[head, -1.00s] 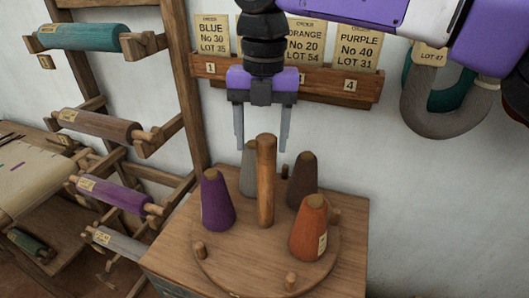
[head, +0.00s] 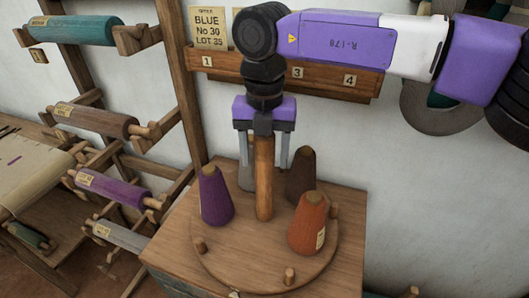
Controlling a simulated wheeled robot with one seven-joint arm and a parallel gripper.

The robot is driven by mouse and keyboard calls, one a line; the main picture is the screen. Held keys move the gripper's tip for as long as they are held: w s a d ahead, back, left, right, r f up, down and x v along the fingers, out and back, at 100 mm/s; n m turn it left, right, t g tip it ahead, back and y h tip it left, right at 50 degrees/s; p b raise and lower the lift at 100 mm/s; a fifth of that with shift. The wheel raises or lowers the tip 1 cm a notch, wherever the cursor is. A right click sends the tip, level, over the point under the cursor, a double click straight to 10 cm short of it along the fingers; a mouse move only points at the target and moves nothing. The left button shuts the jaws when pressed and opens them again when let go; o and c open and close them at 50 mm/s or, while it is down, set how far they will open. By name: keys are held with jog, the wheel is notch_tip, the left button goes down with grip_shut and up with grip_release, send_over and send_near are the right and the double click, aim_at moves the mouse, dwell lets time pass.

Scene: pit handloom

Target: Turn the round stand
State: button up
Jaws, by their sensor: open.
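The round stand (head: 250,277) is a wooden disc lying flat on a wooden box, with short pegs near its rim. A thick wooden post (head: 264,190) rises upright from its middle. A purple cone (head: 215,197), an orange cone (head: 307,224), a dark brown cone (head: 300,175) and a grey cone (head: 245,178) stand around the post. The grey one is partly hidden by a finger and the post. My gripper (head: 264,162) points down over the post, open, with one finger on each side of its upper part. Gaps show between the fingers and the post.
A wooden rack on the left holds several wound rolls, including a purple roll (head: 105,190). A numbered wall rail (head: 225,75) with order cards is behind, partly covered by my arm. The wooden box (head: 185,265) carries the stand. Grey and teal hanks hang at the right.

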jog(key=shift+c, duration=0.2)
grip_shut()
